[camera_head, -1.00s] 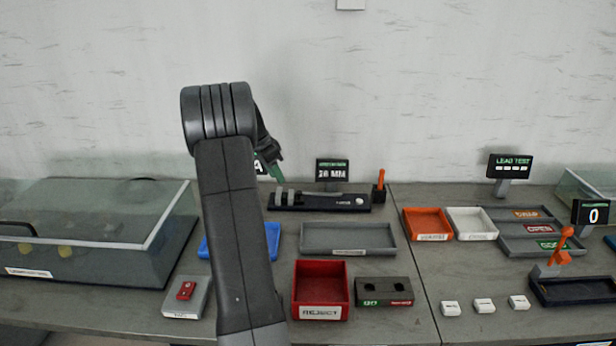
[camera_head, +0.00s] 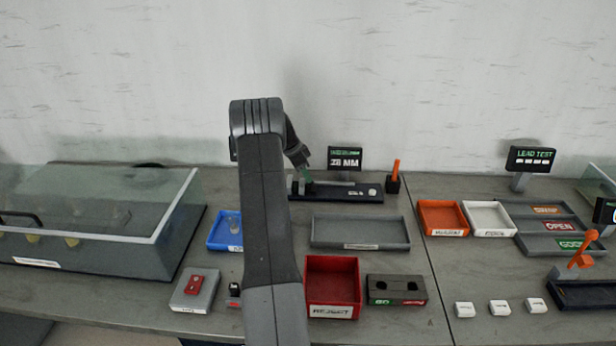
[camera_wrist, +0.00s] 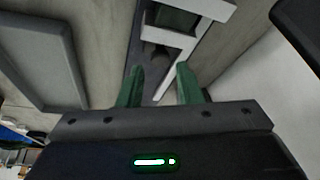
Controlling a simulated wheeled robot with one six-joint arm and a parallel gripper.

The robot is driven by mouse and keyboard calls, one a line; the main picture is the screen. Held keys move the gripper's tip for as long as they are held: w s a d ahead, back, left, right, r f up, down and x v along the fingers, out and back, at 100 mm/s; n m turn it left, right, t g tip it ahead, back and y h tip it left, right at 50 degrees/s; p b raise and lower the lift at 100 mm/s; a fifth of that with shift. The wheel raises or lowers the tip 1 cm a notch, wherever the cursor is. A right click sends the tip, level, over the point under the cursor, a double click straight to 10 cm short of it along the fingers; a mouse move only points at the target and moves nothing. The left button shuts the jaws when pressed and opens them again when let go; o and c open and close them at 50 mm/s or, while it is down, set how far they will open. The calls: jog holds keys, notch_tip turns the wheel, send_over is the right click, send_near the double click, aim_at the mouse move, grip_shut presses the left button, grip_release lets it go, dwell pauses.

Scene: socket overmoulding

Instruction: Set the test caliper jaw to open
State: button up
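The test caliper (camera_head: 350,193) is a dark bar at the back of the bench, with pale upright jaws at its left end and a lit millimetre display (camera_head: 345,158) behind it. My gripper (camera_head: 304,177) is at the caliper's left end, partly hidden by my arm in the head view. In the wrist view, my gripper's green fingers (camera_wrist: 161,84) are apart. A dark knob-like part (camera_wrist: 155,55) and a pale jaw piece (camera_wrist: 190,42) of the caliper lie just beyond the fingertips. I cannot tell whether the fingers touch them.
An orange-handled lever (camera_head: 395,174) stands right of the caliper. A grey tray (camera_head: 360,245) lies in front, with a red reject bin (camera_head: 333,264) nearer. A blue tray (camera_head: 219,247) and a glass-covered box (camera_head: 110,262) are on the left. Orange (camera_head: 443,232) and white (camera_head: 489,232) trays are right.

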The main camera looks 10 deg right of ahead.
jog(key=shift+x, duration=1.5)
jog(key=shift+c, duration=0.2)
grip_shut()
jog(key=shift+d+f, duration=0.1)
jog(key=shift+d, duration=0.25)
jog(key=d+b, duration=0.2)
jog(key=s+d+b, duration=0.1)
jog(key=d, duration=0.1)
jog(key=shift+d+b, duration=0.35)
jog(key=shift+d, duration=0.05)
